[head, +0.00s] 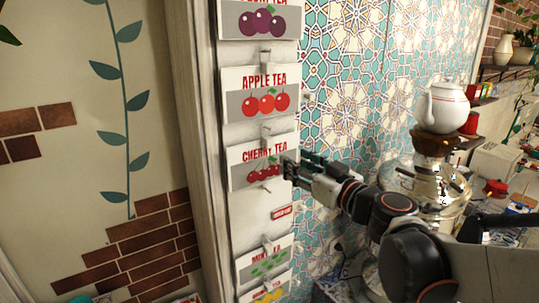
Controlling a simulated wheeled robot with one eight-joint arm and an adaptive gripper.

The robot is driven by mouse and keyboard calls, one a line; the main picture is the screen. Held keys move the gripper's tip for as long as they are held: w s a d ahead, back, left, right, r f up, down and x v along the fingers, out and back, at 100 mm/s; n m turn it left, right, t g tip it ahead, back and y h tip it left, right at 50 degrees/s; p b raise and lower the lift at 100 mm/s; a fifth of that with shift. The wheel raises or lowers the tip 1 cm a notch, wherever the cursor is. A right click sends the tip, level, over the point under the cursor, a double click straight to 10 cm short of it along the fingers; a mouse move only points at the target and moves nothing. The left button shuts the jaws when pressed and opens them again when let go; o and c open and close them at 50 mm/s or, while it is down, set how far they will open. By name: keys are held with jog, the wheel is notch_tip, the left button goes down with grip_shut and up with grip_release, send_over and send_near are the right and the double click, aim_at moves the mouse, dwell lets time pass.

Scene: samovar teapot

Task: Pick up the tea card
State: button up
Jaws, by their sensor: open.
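Several tea cards hang in a column on a narrow white board. The apple tea card (259,94) and the cherry tea card (256,165) are in the middle. A plum-pictured card (258,20) is at the top, cut off by the frame. The mint tea card (264,262) and a card with yellow fruit (271,292) are at the bottom. My gripper (289,166) is at the right edge of the cherry tea card. It is open. I cannot tell whether it touches the card or whether the card lies between its fingers.
Metal hooks (265,57) stick out from the board (245,212). A small red label (281,213) is below the cherry card. A white teapot (442,106) sits on a brass samovar (428,180) at the right, behind my arm. Patterned tile wall lies behind.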

aim_at(268, 156)
jog(key=p+x, duration=0.2)
jog(key=x, duration=0.8)
jog(key=shift+a+p, duration=0.35)
jog(key=shift+a, duration=0.05)
jog(key=shift+r, duration=0.1)
grip_shut()
